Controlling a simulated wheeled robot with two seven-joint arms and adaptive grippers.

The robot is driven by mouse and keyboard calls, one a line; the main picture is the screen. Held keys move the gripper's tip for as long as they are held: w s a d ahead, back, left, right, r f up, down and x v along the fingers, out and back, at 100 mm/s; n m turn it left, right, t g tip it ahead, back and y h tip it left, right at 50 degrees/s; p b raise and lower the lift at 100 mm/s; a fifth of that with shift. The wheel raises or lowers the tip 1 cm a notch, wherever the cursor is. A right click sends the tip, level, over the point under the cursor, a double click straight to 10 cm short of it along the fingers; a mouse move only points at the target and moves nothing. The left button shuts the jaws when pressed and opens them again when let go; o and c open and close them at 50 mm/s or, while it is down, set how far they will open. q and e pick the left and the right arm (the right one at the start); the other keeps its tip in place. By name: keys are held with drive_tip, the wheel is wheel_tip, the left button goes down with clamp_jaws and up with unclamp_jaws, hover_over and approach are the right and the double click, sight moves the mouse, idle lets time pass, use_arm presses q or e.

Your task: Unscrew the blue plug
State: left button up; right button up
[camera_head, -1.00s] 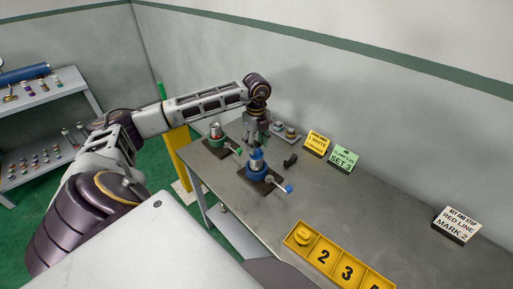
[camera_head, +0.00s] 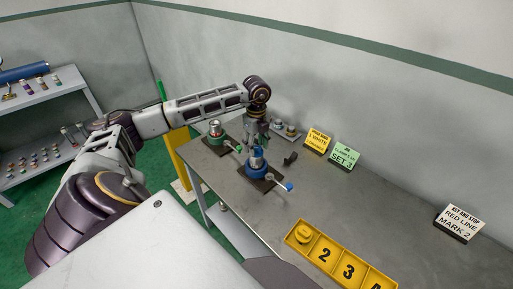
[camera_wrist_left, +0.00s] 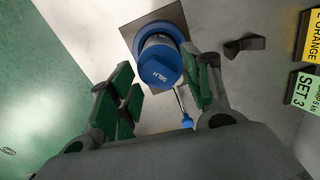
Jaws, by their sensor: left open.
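The blue plug (camera_wrist_left: 160,66) is a round cap with white lettering. It sits on top of a pale metal pipe in the blue vise (camera_head: 257,170), and its top also shows in the head view (camera_head: 257,152). The vise has a lever with a blue tip (camera_head: 289,187) and stands on a dark plate. My left gripper (camera_head: 257,146) is open just above the plug. In the left wrist view its green-padded fingers stand on either side of the plug, seemingly apart from it. My right gripper is not in view.
A green vise (camera_head: 216,141) with a pipe stands to the left. A small black object (camera_head: 290,159) lies right of the blue vise. Behind are a yellow sign (camera_head: 318,141), a green sign (camera_head: 344,156) and a white sign (camera_head: 459,222). A yellow numbered tray (camera_head: 336,263) is in front.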

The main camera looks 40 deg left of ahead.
use_arm(q)
drive_tip(key=c, duration=0.3)
drive_tip(key=shift+c, duration=1.1)
drive_tip(key=c, duration=0.5)
drive_tip(key=shift+m, duration=1.4)
drive_tip(key=shift+m+b, duration=0.4)
drive_tip(key=shift+m, duration=1.2)
drive_tip(key=shift+m+b, duration=0.3)
drive_tip(key=shift+m, duration=1.1)
drive_tip(key=shift+m+b, duration=0.4)
drive_tip(key=shift+m, duration=2.4)
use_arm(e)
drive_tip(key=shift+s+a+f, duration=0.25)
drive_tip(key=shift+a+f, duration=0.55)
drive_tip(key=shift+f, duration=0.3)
